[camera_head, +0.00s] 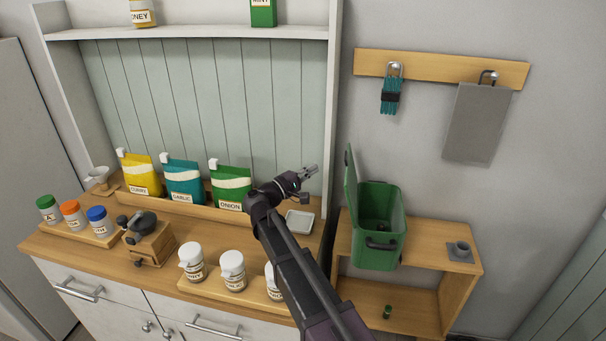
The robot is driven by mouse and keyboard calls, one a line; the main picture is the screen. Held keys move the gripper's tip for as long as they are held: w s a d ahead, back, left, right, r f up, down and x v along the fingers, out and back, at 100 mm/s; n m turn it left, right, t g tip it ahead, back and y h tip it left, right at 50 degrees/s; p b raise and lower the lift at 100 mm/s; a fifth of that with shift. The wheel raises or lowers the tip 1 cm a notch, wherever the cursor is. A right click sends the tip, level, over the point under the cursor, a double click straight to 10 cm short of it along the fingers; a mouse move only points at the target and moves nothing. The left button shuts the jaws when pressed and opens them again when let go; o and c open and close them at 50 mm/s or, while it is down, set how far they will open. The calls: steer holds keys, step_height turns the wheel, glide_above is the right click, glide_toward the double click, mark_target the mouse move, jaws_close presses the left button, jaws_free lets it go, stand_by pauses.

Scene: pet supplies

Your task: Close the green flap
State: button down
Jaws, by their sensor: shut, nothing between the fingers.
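The green flap (350,181) is the lid of a green bin (378,250) on the low wooden shelf at the right. The flap stands open, roughly upright along the bin's left side. The bin's top is uncovered and its dark inside shows. A dark handle is on its front. My gripper (312,170) is raised over the right end of the counter, left of the flap in the picture and apart from it. Its fingers are shut and empty, pointing up and right. My arm hides part of the counter and one white jar.
A small white dish (299,221) lies beneath my gripper. The cabinet's side panel (334,110) stands between counter and bin. A wall rack (440,69) holds a grey towel (477,123) and a teal bundle.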

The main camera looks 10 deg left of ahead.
mark_target(351, 180)
steer(key=w+d+r+p, duration=0.1)
steer(key=w+d+r, duration=0.1)
steer(key=d, duration=0.5)
steer(key=shift+w+p, duration=0.3)
steer(key=shift+w, duration=0.4)
steer(key=shift+r, duration=0.1)
